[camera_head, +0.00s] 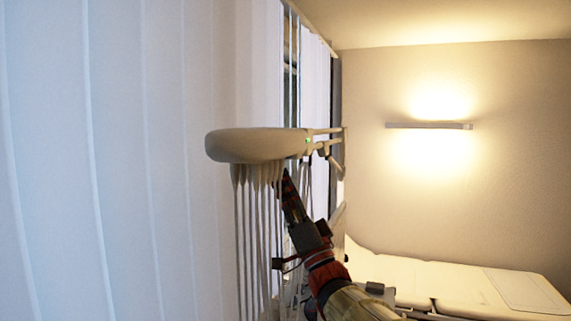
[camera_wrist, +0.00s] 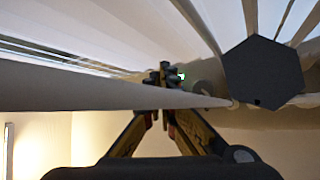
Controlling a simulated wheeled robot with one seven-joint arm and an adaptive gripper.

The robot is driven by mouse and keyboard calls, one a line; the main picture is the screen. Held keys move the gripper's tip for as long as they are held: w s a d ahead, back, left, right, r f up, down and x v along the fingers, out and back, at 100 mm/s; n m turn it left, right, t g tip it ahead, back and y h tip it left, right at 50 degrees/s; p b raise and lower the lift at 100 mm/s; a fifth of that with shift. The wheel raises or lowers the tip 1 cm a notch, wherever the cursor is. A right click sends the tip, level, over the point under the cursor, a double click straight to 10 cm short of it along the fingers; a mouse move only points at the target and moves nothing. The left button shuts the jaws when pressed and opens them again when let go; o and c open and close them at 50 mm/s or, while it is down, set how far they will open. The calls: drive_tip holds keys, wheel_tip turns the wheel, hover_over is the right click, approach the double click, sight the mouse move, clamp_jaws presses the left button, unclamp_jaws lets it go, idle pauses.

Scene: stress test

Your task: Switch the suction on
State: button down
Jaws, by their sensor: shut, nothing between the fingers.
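A pale rounded unit (camera_head: 255,145) sits at mid-height in the head view, with several hoses (camera_head: 262,215) hanging below it. A small green light (camera_head: 308,141) glows near its right end. My gripper (camera_head: 286,176) is just under the unit by the hoses, pointing up; I cannot tell whether it touches. In the wrist view my gripper (camera_wrist: 163,75) has its fingertips together and looks empty. A green light (camera_wrist: 182,76) shows just right of the tips there. I cannot make out which part is the suction switch.
White vertical blinds (camera_head: 120,150) fill the left. A pale reclining couch (camera_head: 450,285) lies at lower right, below a wall lamp (camera_head: 428,125). In the wrist view a pale bar (camera_wrist: 80,88) crosses by the fingers, and a dark hexagonal shape (camera_wrist: 262,72) is at right.

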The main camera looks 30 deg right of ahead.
wheel_tip(320, 180, down, 5)
drive_tip(key=b, duration=0.6)
drive_tip(key=shift+f, duration=0.15)
